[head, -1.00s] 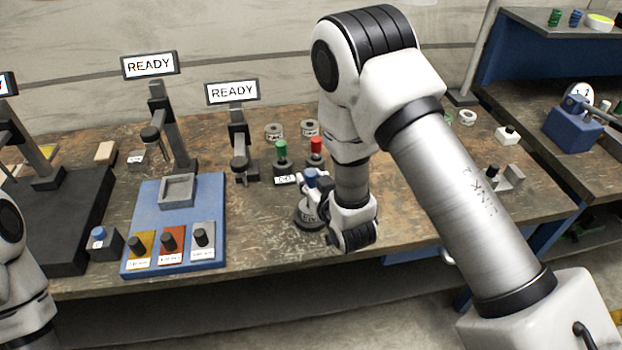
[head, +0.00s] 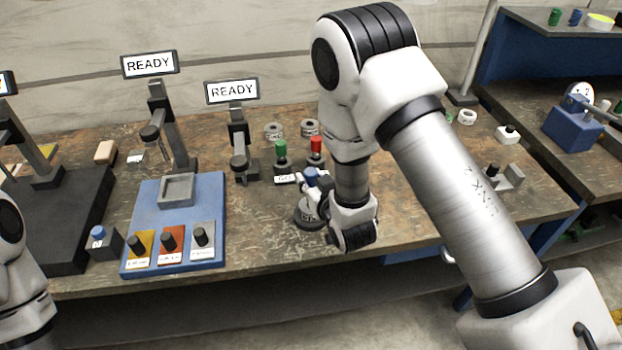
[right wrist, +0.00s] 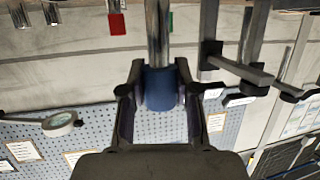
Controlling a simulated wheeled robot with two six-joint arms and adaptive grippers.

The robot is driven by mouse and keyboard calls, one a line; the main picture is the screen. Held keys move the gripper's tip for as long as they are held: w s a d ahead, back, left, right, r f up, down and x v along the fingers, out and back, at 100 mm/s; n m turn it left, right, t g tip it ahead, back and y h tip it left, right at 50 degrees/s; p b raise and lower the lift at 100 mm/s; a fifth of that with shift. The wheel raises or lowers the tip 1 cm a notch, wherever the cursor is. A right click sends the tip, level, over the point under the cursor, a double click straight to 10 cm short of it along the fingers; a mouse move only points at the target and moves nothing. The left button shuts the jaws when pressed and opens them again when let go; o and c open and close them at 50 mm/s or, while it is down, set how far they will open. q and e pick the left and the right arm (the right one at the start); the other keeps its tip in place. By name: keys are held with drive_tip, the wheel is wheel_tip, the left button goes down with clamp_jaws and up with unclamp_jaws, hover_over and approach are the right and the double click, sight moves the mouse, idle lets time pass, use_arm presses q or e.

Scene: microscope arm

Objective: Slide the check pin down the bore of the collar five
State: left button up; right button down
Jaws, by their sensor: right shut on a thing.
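My right gripper (head: 320,184) is shut on the blue handle of a pin (head: 310,175). In the right wrist view, the blue handle (right wrist: 160,90) sits between the two fingers of the gripper (right wrist: 161,84), with a bright metal shank (right wrist: 158,35) running out from it. A dark grey collar (head: 307,214) with a white label stands on the bench just below the gripper. The label is too small to read surely. The gripper and wrist hide the shank in the head view, so I cannot tell whether its tip is in the bore. My left gripper is out of view.
A blue fixture plate (head: 150,221) with several knobs and two READY screens (head: 150,65), (head: 232,92) are left. Bare bench lies left of the collar.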

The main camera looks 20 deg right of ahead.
drive_tip(key=shift+f, duration=0.15)
idle(0.5)
drive_tip(key=shift+f+b, duration=0.35)
drive_tip(key=shift+b, duration=0.1)
drive_tip(key=shift+f+b, duration=1.85)
drive_tip(key=shift+f, duration=0.45)
drive_tip(key=c, duration=0.8)
unclamp_jaws()
drive_tip(key=shift+o, duration=0.2)
drive_tip(key=v, duration=0.7)
drive_tip(key=shift+s, duration=0.25)
